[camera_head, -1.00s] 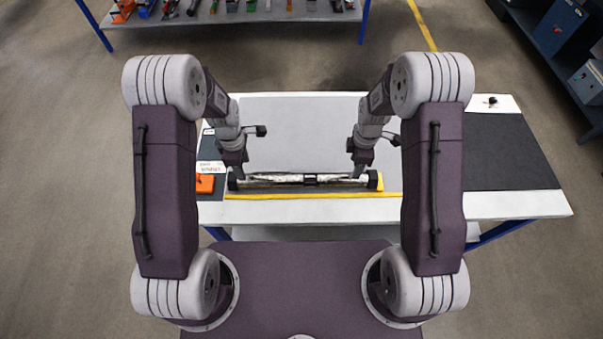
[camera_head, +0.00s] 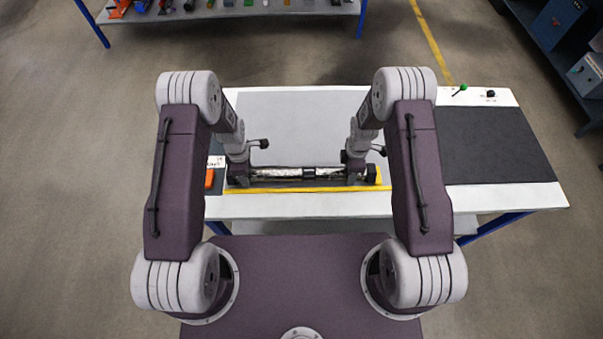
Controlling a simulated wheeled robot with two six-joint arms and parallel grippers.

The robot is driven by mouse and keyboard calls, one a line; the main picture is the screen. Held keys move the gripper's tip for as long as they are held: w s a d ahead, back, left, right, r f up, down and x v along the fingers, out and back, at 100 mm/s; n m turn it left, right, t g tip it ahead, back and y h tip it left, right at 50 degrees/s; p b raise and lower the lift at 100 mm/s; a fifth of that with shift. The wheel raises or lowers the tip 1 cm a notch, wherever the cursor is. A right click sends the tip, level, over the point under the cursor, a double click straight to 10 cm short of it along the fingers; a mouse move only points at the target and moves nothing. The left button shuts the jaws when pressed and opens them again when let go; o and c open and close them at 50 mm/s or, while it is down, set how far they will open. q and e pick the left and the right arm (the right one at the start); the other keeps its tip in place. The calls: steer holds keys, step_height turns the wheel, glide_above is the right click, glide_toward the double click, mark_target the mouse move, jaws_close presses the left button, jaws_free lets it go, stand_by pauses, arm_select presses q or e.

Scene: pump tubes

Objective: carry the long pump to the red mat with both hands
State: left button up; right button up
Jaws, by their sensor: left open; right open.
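The long pump (camera_head: 285,173) is a silver tube with dark ends and a dark band near its middle. It lies crosswise near the front edge of the table, beside a yellow stripe. My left gripper (camera_head: 238,180) is down at the pump's left end, and my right gripper (camera_head: 355,177) is down near its right end. Both are open, with their fingers at the tube; contact cannot be made out. The grippers hide parts of both ends. I see no red mat; a dark grey mat (camera_head: 500,145) covers the table's right part.
A light grey area (camera_head: 290,120) behind the pump is clear. An orange object (camera_head: 209,179) is at the left edge, partly behind my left arm. A green knob (camera_head: 463,88) and a black knob (camera_head: 491,94) are at the back right. A loaded shelf (camera_head: 230,13) stands beyond.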

arm_select(q)
steer(key=shift+f, duration=0.3)
arm_select(e)
steer(key=shift+f, duration=0.25)
arm_select(q)
jaws_close()
arm_select(e)
jaws_close()
arm_select(q)
steer(key=shift+r, duration=0.15)
arm_select(e)
steer(key=shift+r, duration=0.1)
